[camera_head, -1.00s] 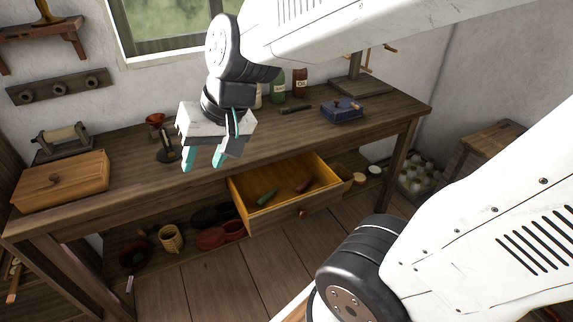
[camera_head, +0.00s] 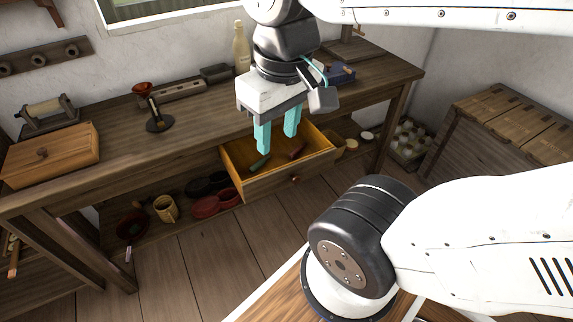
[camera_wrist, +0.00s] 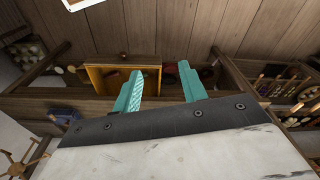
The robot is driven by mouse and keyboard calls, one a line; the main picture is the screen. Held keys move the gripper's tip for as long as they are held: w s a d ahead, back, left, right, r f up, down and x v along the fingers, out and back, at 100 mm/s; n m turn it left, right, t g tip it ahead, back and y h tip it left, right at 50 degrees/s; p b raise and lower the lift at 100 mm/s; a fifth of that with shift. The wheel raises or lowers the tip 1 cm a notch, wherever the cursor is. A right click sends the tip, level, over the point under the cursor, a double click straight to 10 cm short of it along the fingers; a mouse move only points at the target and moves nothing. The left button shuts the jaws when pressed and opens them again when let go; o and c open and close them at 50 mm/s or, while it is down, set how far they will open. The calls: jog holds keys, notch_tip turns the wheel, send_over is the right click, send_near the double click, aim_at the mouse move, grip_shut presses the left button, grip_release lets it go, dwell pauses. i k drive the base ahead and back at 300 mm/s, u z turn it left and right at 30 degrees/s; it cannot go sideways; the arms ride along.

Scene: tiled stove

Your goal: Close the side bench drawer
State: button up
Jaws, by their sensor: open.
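The side bench drawer (camera_head: 262,184) is pulled out from under the wooden bench top, with a small round knob (camera_head: 295,179) on its front. A green-handled thing and a dark reddish thing lie inside it. The drawer also shows in the wrist view (camera_wrist: 95,78), partly hidden behind a finger. My gripper (camera_head: 277,138) points down with its two teal fingers apart and empty. In the head view it appears over the back part of the drawer. I cannot tell its exact height above the drawer. The fingers also show in the wrist view (camera_wrist: 161,82).
The bench top (camera_head: 190,125) carries a wooden box (camera_head: 52,158), a dark stand (camera_head: 157,115) and a pale bottle (camera_head: 242,47). The plank floor (camera_head: 190,265) before the drawer is clear.

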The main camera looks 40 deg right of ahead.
aim_at(238, 155)
jog(key=u, duration=0.55)
jog(key=k, duration=1.3)
jog(key=z, duration=0.1)
jog(key=i, duration=0.7)
jog(key=z, duration=0.45)
